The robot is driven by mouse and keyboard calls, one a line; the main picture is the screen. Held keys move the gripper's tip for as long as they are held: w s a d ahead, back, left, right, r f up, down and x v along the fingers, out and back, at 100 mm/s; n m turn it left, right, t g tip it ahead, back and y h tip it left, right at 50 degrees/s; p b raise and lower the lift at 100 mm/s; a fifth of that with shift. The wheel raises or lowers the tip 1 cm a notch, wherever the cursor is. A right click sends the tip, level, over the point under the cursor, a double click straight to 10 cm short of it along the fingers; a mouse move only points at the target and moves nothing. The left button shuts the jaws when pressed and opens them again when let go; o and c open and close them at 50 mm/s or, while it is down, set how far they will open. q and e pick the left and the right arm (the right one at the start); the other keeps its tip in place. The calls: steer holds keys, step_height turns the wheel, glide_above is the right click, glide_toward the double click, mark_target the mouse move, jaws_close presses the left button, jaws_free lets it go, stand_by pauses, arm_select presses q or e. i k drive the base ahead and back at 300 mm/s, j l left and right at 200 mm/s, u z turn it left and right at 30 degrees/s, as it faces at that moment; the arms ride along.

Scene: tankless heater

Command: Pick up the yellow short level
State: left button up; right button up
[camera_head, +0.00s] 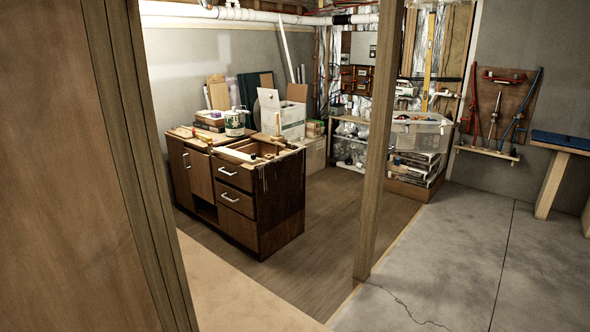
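A long, narrow yellow piece (428,62) stands upright against the back wall, right of the wooden post; it could be a level, but I cannot tell. A small yellowish item (208,141) lies at the front left of the dark wooden cabinet's top; it is too small to identify. I cannot say which, if either, is the yellow short level. Neither of my grippers shows in this view.
The dark wooden cabinet (235,203) has an open top section. A wooden post (376,150) stands in the middle. A wood panel (75,180) blocks the left. A clear bin (420,133) sits at the back. The concrete floor (460,250) at right is clear.

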mark_target(200, 136)
steer(key=i+l+z, duration=0.15)
steer(key=i+z, duration=0.25)
steer(key=i, duration=0.45)
steer(key=i+j+z, duration=0.15)
steer(key=i+z, duration=0.25)
steer(key=i, duration=0.45)
steer(key=i+j+u, duration=0.1)
steer(key=i+u, duration=0.7)
steer(key=i+l+u, duration=0.1)
steer(key=i+u, duration=0.3)
steer(key=i+j+u, duration=0.25)
steer(key=i+j, duration=1.1)
steer(key=j, duration=0.25)
steer(key=i+j+u, duration=0.15)
steer(key=j, duration=0.25)
steer(key=i+z, duration=0.1)
steer(key=z, duration=0.45)
steer(key=i+j+z, duration=0.3)
steer(key=j, duration=0.25)
steer(key=i+j+z, duration=0.15)
steer(key=i+j, duration=0.15)
steer(key=i+j+z, duration=0.15)
steer(key=j, duration=0.2)
steer(key=i+j+z, duration=0.15)
steer(key=j, duration=0.2)
